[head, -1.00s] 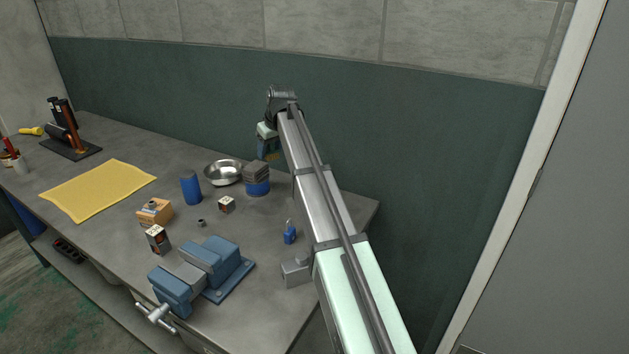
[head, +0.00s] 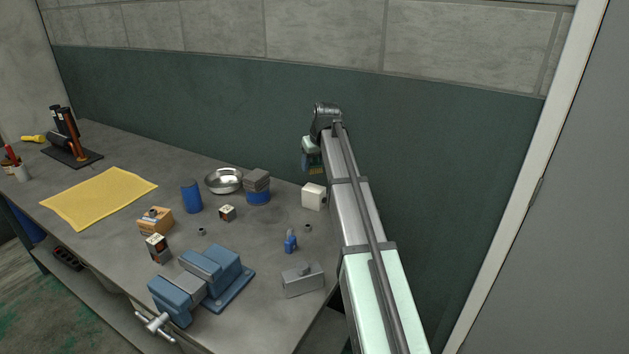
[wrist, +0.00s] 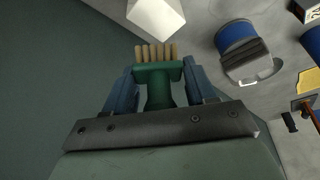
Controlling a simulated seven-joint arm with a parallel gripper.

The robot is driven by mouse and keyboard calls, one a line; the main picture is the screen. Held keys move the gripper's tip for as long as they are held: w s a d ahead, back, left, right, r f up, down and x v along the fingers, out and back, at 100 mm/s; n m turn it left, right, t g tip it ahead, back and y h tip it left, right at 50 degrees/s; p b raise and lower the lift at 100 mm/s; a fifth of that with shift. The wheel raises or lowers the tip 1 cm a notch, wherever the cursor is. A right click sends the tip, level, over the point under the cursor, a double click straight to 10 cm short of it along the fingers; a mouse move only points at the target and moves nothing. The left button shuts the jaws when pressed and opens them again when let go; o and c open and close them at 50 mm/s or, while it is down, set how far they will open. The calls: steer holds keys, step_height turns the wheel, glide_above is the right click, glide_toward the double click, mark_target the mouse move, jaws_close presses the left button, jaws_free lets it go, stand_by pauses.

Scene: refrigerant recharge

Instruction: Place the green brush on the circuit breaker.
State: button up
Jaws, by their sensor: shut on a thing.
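My gripper (head: 312,164) is raised above the back right of the workbench, near the green wall. In the wrist view its blue fingers (wrist: 160,88) are shut on the green brush (wrist: 160,76), with the tan bristles pointing away from the palm. In the head view the brush is hard to make out. A grey box with a small lever on top (head: 302,281), probably the circuit breaker, stands near the bench's right front edge, apart from my gripper. A white box (head: 314,197) stands below my gripper; it also shows just beyond the bristles in the wrist view (wrist: 155,14).
A small blue object (head: 290,242) and a small ring (head: 308,228) lie between the white and grey boxes. A blue vise (head: 205,275) is left of the grey box. A blue tin with grey blocks (head: 257,188) and a metal bowl (head: 224,181) stand farther back.

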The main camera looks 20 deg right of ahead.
mark_target(312, 185)
steer(key=shift+f, duration=3.05)
steer(key=o, duration=1)
steer(key=shift+f, duration=0.15)
steer(key=shift+o, duration=0.2)
steer(key=v, duration=1.2)
